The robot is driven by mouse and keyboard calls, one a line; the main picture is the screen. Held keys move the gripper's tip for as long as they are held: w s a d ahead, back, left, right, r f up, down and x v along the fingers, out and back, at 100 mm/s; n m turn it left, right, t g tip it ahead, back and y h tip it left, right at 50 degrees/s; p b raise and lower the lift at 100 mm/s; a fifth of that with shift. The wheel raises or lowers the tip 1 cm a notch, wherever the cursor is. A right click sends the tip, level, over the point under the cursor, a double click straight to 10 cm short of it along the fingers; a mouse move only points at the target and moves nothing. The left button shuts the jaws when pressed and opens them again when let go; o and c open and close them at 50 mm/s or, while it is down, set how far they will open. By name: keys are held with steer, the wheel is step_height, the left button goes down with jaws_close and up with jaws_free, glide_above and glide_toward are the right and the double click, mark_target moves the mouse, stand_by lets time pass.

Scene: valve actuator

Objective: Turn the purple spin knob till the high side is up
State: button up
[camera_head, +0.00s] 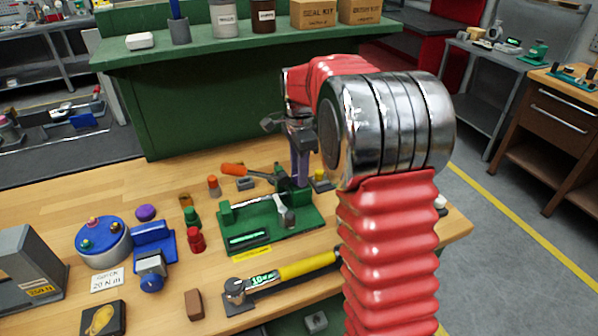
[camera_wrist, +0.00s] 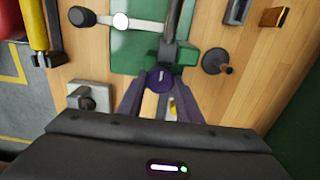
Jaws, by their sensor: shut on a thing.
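The purple spin knob (camera_wrist: 160,80) shows in the wrist view as a small round face with a pale mark, at the near edge of a green fixture (camera_wrist: 135,55). My gripper (camera_wrist: 160,84) is shut on it, one finger on each side. In the head view my gripper (camera_head: 299,178) points down at the back right of the green fixture (camera_head: 262,229), and the knob between the fingers is hidden there. I cannot tell from the mark which side of the knob is high.
A torque wrench with a yellow handle (camera_head: 308,266) lies in front of the fixture. A red knob (camera_head: 196,239), a blue device (camera_head: 152,245) and a separate purple disc (camera_head: 146,212) stand to the left.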

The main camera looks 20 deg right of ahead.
steer(key=shift+w+r, duration=0.1)
steer(key=shift+w, duration=0.05)
steer(key=o, duration=1)
steer(key=shift+o, duration=0.2)
step_height(320, 180, up, 14)
steer(key=shift+f, duration=0.2)
stand_by(0.5)
